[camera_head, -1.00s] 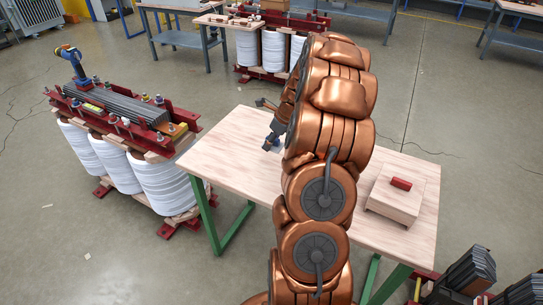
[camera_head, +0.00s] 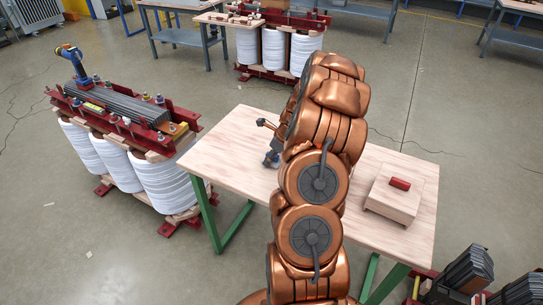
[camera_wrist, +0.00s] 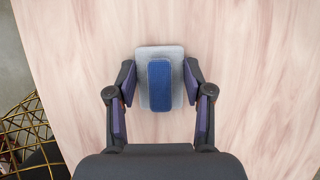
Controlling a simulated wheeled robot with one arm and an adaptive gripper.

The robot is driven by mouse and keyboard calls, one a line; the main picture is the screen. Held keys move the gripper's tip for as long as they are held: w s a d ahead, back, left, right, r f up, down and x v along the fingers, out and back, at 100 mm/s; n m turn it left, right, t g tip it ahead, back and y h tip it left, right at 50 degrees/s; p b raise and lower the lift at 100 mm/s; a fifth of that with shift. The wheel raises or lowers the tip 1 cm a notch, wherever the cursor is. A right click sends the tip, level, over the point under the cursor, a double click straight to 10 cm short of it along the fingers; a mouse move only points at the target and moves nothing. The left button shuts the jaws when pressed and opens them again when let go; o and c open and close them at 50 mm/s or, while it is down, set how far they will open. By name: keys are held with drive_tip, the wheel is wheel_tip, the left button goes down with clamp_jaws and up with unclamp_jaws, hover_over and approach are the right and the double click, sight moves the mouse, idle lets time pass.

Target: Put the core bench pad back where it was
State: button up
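On the pale wooden table (camera_head: 225,140), a blue block with rounded ends (camera_wrist: 160,85) lies over a wider grey plate (camera_wrist: 141,62), seen in the wrist view. I cannot tell which of these is the core bench pad. My gripper (camera_wrist: 160,68) is open, with one finger on each side of the blue block. Gaps show between the fingers and the block; the fingertips are close to the grey plate's side edges, and contact is unclear. In the head view my gripper (camera_head: 269,145) is small and partly hidden by my arm.
A wooden box (camera_head: 394,197) with a red block (camera_head: 400,184) on top stands at the table's right. A transformer core with white coils (camera_head: 160,185) stands left of the table. Stacked dark sheets (camera_head: 470,268) are at lower right. The table's left part is largely clear.

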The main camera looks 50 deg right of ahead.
drive_tip(key=o, duration=0.4)
drive_tip(key=shift+o, duration=0.2)
drive_tip(key=shift+r, duration=0.1)
drive_tip(key=b+v, duration=0.1)
drive_tip(key=v, duration=1.1)
drive_tip(key=shift+b, duration=0.4)
drive_tip(key=s+a+r+n+g, duration=0.1)
drive_tip(key=s+a+r+n, duration=0.1)
drive_tip(key=a+n, duration=0.6)
drive_tip(key=s+a+r+n+g, duration=0.1)
drive_tip(key=s+a+r+n, duration=0.15)
drive_tip(key=a, duration=0.85)
drive_tip(key=s+a+r+n+g, duration=0.1)
drive_tip(key=a+r+n, duration=0.2)
drive_tip(key=a+n, duration=0.5)
drive_tip(key=s+a+n+g, duration=0.1)
drive_tip(key=s+a+n, duration=0.3)
drive_tip(key=s, duration=0.2)
drive_tip(key=s+a+n+g+h, duration=0.1)
drive_tip(key=s+a+n, duration=0.3)
drive_tip(key=s, duration=0.3)
drive_tip(key=s+a+n+g, duration=0.1)
drive_tip(key=s+a+n, duration=0.2)
drive_tip(key=s+n, duration=0.3)
drive_tip(key=shift+s+a, duration=0.4)
drive_tip(key=shift+s, duration=0.3)
drive_tip(key=shift+r, duration=0.25)
